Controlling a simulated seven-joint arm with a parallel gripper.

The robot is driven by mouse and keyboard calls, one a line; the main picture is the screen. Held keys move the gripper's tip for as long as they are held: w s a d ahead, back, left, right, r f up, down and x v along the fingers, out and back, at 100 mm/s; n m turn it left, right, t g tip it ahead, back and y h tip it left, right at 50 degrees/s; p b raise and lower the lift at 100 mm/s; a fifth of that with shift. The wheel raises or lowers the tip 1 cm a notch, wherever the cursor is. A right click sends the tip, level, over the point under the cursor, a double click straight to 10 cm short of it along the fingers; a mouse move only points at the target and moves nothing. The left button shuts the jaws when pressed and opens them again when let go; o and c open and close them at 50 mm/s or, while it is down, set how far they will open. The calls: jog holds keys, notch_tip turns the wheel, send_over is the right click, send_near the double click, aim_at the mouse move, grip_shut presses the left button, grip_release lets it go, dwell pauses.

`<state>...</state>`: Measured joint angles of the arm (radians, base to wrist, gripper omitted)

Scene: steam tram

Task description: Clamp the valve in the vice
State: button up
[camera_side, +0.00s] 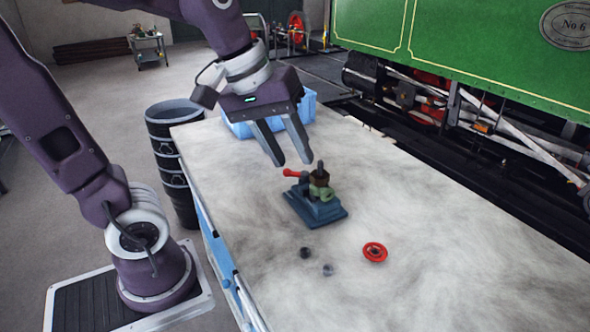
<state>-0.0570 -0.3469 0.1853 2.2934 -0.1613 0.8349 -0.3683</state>
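The blue vice (301,207) stands on the worktop in the middle of the side view, with a red-ended handle (292,173) at its upper left. The valve, a greenish body (324,192) with a brown upper part and a dark upright stem, sits upright at the vice's jaws. I cannot tell whether the jaws press on it. My gripper (292,163) is open and empty, its two fingers apart and pointing down. In the picture the fingertips are just above and left of the valve, close to the red handle. No contact shows.
On the pale worktop (450,260), a red handwheel (375,252), a dark small part (306,252) and a grey small part (327,270) lie in front of the vice. A blue crate (310,104) stands behind my gripper. The worktop's right side is clear.

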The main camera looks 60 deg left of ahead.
jog(key=w+a+f+n, duration=0.2)
jog(key=w+a+n, duration=0.3)
jog(key=w, duration=0.2)
jog(key=n+g+y, duration=0.3)
jog(key=n, duration=1.1)
send_near(293, 172)
jog(key=f, duration=0.1)
jog(key=x, duration=0.7)
jog(key=shift+w+a+r, duration=0.1)
jog(key=shift+w, duration=0.05)
jog(key=shift+f, duration=0.2)
grip_shut()
